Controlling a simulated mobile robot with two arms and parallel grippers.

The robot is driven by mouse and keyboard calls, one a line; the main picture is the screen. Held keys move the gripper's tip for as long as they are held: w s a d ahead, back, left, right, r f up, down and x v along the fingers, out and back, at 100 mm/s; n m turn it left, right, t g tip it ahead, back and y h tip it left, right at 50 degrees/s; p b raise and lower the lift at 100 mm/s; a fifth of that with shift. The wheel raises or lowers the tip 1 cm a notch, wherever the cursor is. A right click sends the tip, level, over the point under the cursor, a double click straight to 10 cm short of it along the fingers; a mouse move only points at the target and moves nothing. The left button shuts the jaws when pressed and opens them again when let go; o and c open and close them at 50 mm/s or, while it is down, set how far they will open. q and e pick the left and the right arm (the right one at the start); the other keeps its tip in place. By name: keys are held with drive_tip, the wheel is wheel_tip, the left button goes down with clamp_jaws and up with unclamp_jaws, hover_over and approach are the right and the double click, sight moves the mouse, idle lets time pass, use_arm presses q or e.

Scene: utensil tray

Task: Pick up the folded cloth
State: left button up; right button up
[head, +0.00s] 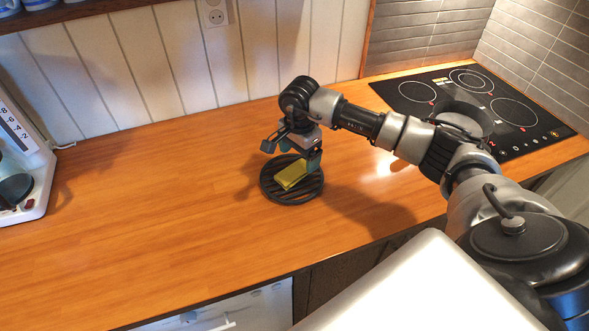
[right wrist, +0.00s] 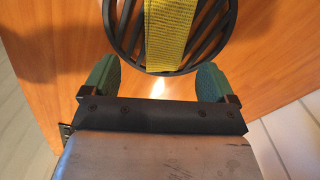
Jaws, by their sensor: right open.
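The folded cloth (head: 291,174) is yellow-green and lies on a round black slatted trivet (head: 283,198) on the wooden counter. In the right wrist view the cloth (right wrist: 170,32) shows as a yellow woven strip at the top, ahead of the fingers and between their lines. The trivet's rim (right wrist: 176,70) also shows there. My right gripper (head: 292,154) is open and empty, just above and behind the cloth, with its green fingers spread. A gap shows between the fingers and the cloth in the right wrist view. My left gripper is not in view.
A white appliance (head: 42,178) stands at the left edge. The counter (head: 150,210) left of the trivet is clear. A panelled wall with a socket (head: 215,14) is behind.

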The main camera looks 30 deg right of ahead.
sight(297, 167)
drive_tip(key=f, duration=0.1)
drive_tip(key=f+p, duration=0.1)
drive_tip(key=f, duration=0.1)
drive_tip(key=f+p, duration=0.1)
drive_tip(key=f, duration=0.1)
drive_tip(key=shift+w+a, duration=0.15)
drive_tip(key=shift+w, duration=0.1)
drive_tip(key=shift+f, duration=0.25)
drive_tip(key=c, duration=1)
drive_tip(key=shift+r, duration=0.1)
